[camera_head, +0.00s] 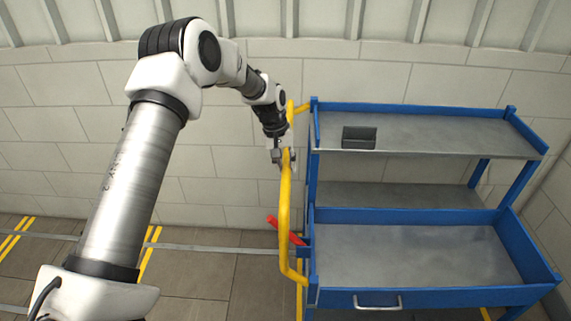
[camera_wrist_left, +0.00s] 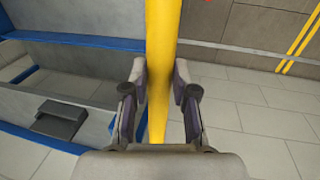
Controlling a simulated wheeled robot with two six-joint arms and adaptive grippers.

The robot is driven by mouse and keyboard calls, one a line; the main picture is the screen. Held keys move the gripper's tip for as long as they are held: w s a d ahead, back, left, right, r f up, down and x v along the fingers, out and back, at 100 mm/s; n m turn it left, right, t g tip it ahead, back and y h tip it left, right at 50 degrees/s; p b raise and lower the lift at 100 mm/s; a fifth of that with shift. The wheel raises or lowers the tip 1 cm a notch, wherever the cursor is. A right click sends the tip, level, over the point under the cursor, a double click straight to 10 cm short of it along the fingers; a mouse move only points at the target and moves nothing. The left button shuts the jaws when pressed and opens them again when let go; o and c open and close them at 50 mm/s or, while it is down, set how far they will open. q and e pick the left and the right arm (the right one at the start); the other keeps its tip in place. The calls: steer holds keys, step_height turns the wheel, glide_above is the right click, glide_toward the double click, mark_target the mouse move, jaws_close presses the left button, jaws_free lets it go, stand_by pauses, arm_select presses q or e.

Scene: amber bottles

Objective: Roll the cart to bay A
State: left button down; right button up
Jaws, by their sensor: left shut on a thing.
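A blue cart (camera_head: 433,299) with grey shelves stands at the right in the head view. Its yellow handle (camera_head: 285,220) runs upright along its left side. My left gripper (camera_head: 283,157) is at the upper part of this handle. In the left wrist view, the fingers of my left gripper (camera_wrist_left: 159,90) are on both sides of the yellow handle (camera_wrist_left: 160,45), shut on it. The part of the handle between the fingers is partly hidden in the head view. My right gripper is not in view. No label for bay A can be read.
A small dark grey bin (camera_head: 359,138) sits on the cart's top shelf. A red lever (camera_head: 284,230) sticks out near the handle's lower part. Yellow floor stripes (camera_head: 150,252) lie left of the cart on open floor. A block wall (camera_head: 215,150) stands behind.

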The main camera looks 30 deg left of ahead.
arm_select(q)
steer(key=w+d, duration=0.6)
steer(key=d, duration=0.3)
steer(key=shift+d, duration=0.4)
steer(key=c, duration=1.1)
jaws_free()
steer(key=shift+s+a, duration=0.5)
steer(key=shift+a, duration=0.3)
steer(key=shift+o, duration=0.9)
steer(key=shift+s+a, duration=0.15)
steer(key=shift+a, duration=0.1)
steer(key=shift+d, duration=0.1)
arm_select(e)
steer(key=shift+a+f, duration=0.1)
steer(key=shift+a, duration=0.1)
arm_select(q)
steer(key=shift+w+d, duration=0.3)
steer(key=shift+d, duration=0.1)
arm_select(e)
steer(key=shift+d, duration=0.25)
arm_select(q)
step_height(320, 180, up, 12)
steer(key=s+a, duration=0.1)
steer(key=a, duration=0.1)
